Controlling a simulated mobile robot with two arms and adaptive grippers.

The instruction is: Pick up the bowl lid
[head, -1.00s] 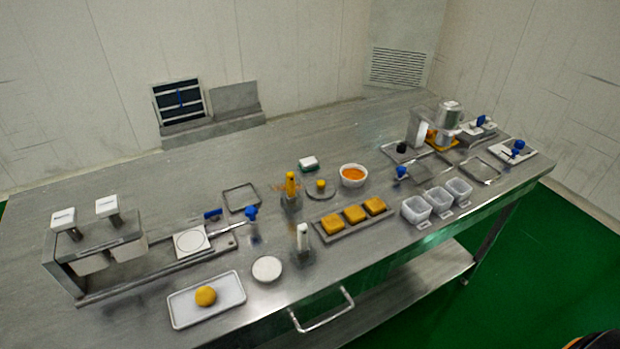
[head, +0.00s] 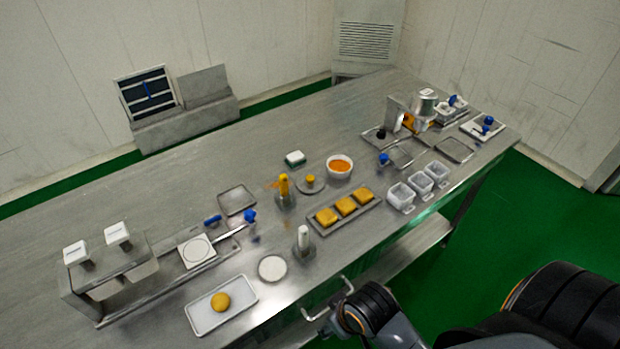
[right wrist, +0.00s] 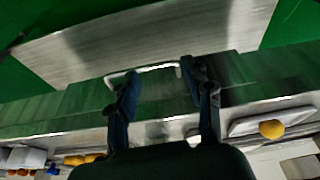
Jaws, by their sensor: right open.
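The lid cannot be made out in that view. In the head view my right arm is at the table's front edge, well short of the lid. My left gripper is out of view.
A tray of yellow blocks (head: 318,227) and a white-topped upright tool (head: 303,240) stand between the front edge and the lid. A yellow-handled tool (head: 284,190) stands close left of it. The front handle (head: 329,301) juts out. The table's back is clear.

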